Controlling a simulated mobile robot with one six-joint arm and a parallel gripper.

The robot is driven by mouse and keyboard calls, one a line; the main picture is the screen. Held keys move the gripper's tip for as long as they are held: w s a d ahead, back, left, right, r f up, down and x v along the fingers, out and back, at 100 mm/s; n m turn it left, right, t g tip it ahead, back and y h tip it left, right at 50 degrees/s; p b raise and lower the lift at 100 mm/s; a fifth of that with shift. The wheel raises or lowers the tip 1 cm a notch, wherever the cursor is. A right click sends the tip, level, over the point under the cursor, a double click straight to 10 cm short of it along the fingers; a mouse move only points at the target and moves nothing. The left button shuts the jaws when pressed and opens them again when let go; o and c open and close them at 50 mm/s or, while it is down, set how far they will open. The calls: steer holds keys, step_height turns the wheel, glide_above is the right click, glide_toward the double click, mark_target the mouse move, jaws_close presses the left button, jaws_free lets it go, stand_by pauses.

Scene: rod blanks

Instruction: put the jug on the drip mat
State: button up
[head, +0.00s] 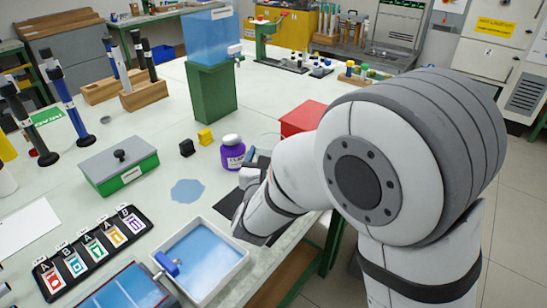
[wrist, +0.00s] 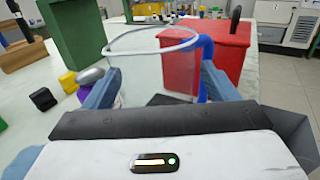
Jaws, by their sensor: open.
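The clear jug (wrist: 140,72) with a blue handle (wrist: 205,55) stands upright just ahead of my gripper in the wrist view. My gripper (wrist: 160,88) is open, with one finger at each side of the jug's lower part; I cannot tell whether they touch it. In the head view only part of the jug's rim (head: 268,137) shows behind my arm. A black flat mat (head: 259,239), which looks like the drip mat, lies beneath my arm near the table's right edge, largely hidden. The jug's base is hidden.
A red box (wrist: 228,50) stands close behind the jug. A purple jar (head: 232,154), yellow block (head: 205,136) and black block (head: 186,148) stand to the left. A blue puddle (head: 187,191) and white tray (head: 236,262) are nearer. A green stand (head: 211,92) rises behind.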

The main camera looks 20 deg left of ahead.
steer(key=s+d, duration=0.1)
steer(key=s, duration=1.1)
steer(key=w+d+f+m+g+h, duration=0.1)
steer(key=d+m+g+h, duration=0.5)
steer(key=d, duration=0.5)
steer(key=w+d+m+g+h, duration=0.15)
steer(key=d+m+h, duration=0.25)
steer(key=d+m, duration=0.55)
steer(key=s+d+f+m+g+y, duration=0.1)
steer(key=s+d+m+g+y, duration=0.7)
steer(key=m, duration=1.4)
steer(key=shift+s+d+f, duration=0.4)
steer(key=shift+s+d, duration=0.6)
steer(key=shift+d, duration=0.1)
